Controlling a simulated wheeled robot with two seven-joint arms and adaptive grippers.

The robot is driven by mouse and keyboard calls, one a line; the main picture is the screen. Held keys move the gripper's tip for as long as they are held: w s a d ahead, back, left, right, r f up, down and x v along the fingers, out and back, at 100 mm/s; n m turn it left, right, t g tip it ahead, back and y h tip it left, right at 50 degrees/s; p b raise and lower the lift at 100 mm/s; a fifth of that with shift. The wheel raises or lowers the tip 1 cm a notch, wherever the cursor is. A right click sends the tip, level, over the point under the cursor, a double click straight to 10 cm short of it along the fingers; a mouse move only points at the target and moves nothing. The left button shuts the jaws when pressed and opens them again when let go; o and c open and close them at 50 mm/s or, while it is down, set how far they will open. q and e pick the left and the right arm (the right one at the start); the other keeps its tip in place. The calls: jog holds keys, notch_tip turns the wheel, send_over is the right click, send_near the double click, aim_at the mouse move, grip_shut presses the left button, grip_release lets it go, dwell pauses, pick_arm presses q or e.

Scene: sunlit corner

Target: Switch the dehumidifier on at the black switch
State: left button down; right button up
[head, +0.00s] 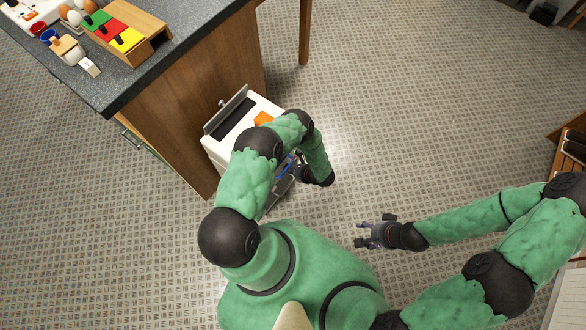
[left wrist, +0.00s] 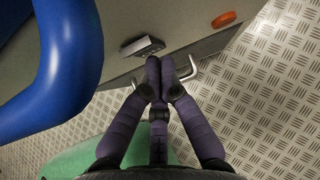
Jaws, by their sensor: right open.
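The white boxy appliance (head: 212,150), apparently the dehumidifier, stands on the floor beside the wooden counter, partly hidden by my left arm. In the left wrist view its grey front panel (left wrist: 195,45) carries a small dark switch (left wrist: 142,46) and an orange oval lamp (left wrist: 224,19). My left gripper (left wrist: 161,64) has its purple fingers drawn together with nothing seen between them. The fingertips are just below and right of the switch; I cannot tell whether they touch it. In the head view this gripper is mostly hidden by my arm. My right gripper (head: 373,233) is open and empty over the floor.
A thick blue curved bar (left wrist: 75,70) stands close left of my left fingers. A bent metal handle (left wrist: 192,70) is just to their right. The counter (head: 187,50) bears coloured blocks and eggs. A wooden rack (head: 568,150) stands far right; the middle floor is clear.

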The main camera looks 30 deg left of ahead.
pick_arm(q)
jog(key=shift+w+r, duration=0.1)
pick_arm(e)
jog(key=shift+w, duration=0.15)
pick_arm(q)
jog(key=shift+r+p, duration=0.35)
jog(key=shift+r, duration=0.3)
pick_arm(e)
jog(key=shift+r, duration=0.3)
pick_arm(q)
jog(key=shift+w, duration=0.1)
jog(key=d+f+p+v, duration=0.1)
jog(key=p+v, duration=0.1)
jog(key=v, duration=1.1)
jog(key=shift+s+d+f, duration=0.25)
jog(key=shift+d+f, duration=0.05)
jog(key=shift+d, duration=0.1)
pick_arm(e)
jog(key=shift+s+d+r, duration=0.3)
jog(key=shift+d+r, duration=0.1)
jog(key=shift+r, duration=0.2)
jog(key=shift+s+d+r, duration=0.3)
jog(key=shift+d+r, duration=0.05)
jog(key=shift+r, duration=0.25)
pick_arm(q)
jog(key=shift+w, duration=0.1)
